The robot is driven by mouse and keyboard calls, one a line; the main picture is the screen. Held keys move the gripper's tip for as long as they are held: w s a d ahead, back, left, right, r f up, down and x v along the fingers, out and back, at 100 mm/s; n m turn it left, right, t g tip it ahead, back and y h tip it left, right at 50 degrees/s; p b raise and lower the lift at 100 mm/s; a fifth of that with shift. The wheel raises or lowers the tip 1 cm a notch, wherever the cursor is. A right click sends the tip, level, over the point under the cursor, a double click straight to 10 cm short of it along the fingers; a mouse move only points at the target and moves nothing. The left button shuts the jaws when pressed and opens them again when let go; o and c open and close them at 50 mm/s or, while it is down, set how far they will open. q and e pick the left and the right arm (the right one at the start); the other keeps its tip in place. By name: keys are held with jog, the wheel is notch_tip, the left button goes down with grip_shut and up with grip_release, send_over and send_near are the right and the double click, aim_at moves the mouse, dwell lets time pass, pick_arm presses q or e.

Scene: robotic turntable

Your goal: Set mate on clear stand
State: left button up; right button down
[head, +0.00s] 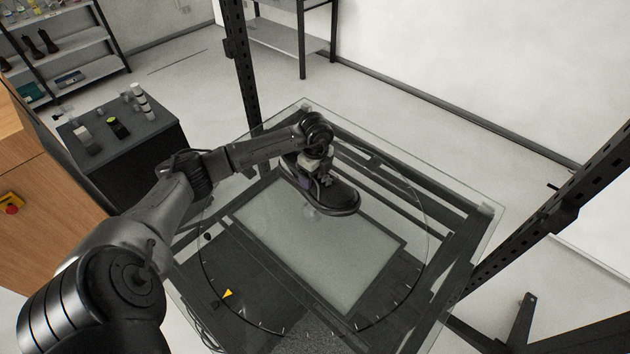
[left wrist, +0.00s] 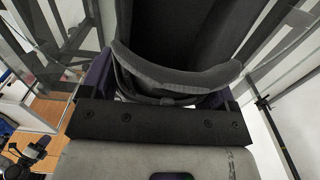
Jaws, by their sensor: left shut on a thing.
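In the left wrist view the shoe's grey padded collar (left wrist: 178,77) and dark opening sit between the fingers. A small, faint clear piece (head: 312,211), seemingly the clear stand, shows just below the shoe's near side. The shoe hides part of it, and I cannot tell whether they touch. My right gripper is not in view.
The glass turntable (head: 228,228) has a ring of marks and a yellow arrow (head: 228,293). Dark posts (head: 236,60) stand around it. A dark cabinet (head: 92,160) with small items is at left, and a shelf (head: 85,72) is behind. The glass's front area looks clear.

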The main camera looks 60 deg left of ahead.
pick_arm(q)
jog(key=shift+a+f, duration=0.2)
jog(key=shift+f, duration=0.3)
notch_tip(320, 180, down, 3)
jog(key=shift+f+p, duration=0.15)
jog(key=shift+p, duration=0.15)
jog(key=o, duration=1)
